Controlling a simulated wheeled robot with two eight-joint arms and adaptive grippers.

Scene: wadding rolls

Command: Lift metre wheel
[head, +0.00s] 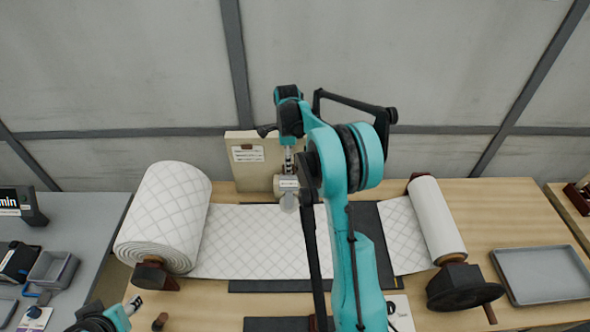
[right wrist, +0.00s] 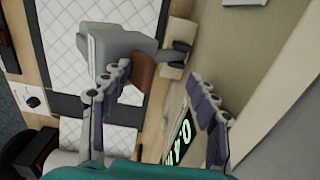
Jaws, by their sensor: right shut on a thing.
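The metre wheel (head: 288,184) is a small grey and white unit in front of the beige upright board, over the quilted wadding sheet. In the right wrist view its grey block (right wrist: 118,45) and brown part show, with a lit green display (right wrist: 180,137) between my fingers. My right gripper (right wrist: 155,105) is shut on the metre wheel, its fingers spaced apart on either side; my arm hides part of it in the head view. A part of my left arm (head: 115,318) shows at the bottom left; its finger opening is not clear.
A large wadding roll (head: 165,220) stands left and a thinner roll (head: 437,222) right, with the sheet (head: 250,240) flat between them. A beige board (head: 248,175) stands behind. A grey tray (head: 540,275) lies at the right of the wooden table.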

